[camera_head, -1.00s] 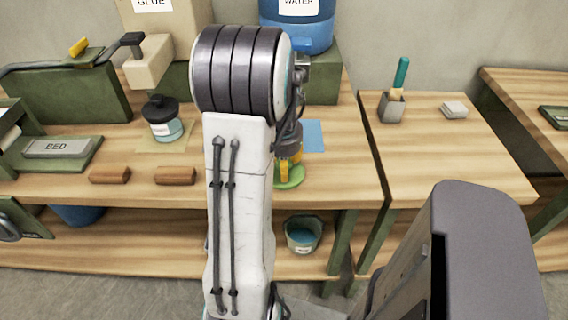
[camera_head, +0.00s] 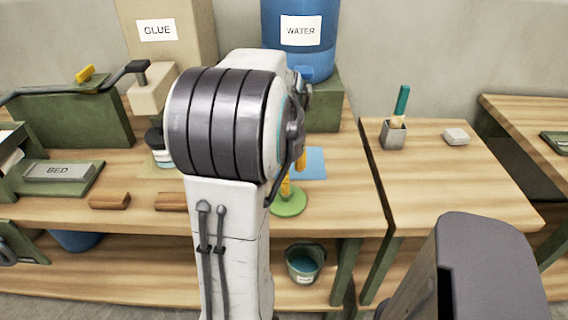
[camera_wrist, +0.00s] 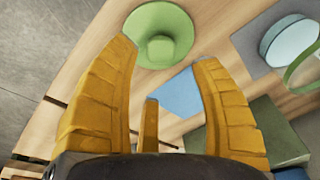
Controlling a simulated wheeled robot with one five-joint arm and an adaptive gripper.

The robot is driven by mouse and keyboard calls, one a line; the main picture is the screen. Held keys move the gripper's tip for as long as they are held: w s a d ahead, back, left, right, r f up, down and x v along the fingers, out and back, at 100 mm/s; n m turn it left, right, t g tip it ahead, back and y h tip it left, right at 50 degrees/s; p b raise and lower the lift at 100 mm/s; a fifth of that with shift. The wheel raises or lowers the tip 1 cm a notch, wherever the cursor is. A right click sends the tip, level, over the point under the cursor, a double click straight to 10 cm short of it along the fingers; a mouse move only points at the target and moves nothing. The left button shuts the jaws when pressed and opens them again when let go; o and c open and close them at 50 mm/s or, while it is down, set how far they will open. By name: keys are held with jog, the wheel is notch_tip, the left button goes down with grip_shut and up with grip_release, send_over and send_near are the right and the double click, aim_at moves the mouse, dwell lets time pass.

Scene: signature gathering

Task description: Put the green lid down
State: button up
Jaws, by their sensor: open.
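The green lid (camera_head: 289,204) lies flat on the wooden workbench (camera_head: 345,205) near its front edge. It is a round disc with a raised knob in the middle, seen from above in the wrist view (camera_wrist: 160,38). My gripper (camera_wrist: 165,57) is open, with its yellow fingers spread and nothing between them. In the wrist view the lid shows beyond the fingertips, apart from the grip. In the head view the yellow fingers (camera_head: 292,178) are just above the lid, partly hidden by my arm.
A blue sheet (camera_head: 313,163) lies behind the lid. A jar with a dark top (camera_head: 157,148) is partly hidden by my arm. Wooden blocks (camera_head: 110,201) lie left. A bucket (camera_head: 304,264) stands on the lower shelf. The blue water container (camera_head: 300,50) stands at the back.

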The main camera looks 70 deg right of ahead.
jog(key=shift+r, duration=2.3)
jog(key=w+a+n+t, duration=0.1)
jog(key=w+a+n, duration=0.8)
jog(key=w+a, duration=0.65)
jog(key=s+a+f+n+t+y, duration=0.1)
jog(key=a+n, duration=0.4)
jog(key=a, duration=0.5)
jog(key=s+a+f+n+y, duration=0.1)
jog(key=s+a+f+n, duration=0.2)
jog(key=a, duration=0.8)
jog(key=n, duration=0.2)
jog(key=shift+f+n+t, duration=0.25)
jog(key=shift+n+t, duration=0.15)
jog(key=p+v, duration=0.2)
jog(key=w+p+v, duration=0.1)
jog(key=p+v, duration=0.1)
jog(key=shift+d+r, duration=0.1)
jog(key=shift+r, duration=0.4)
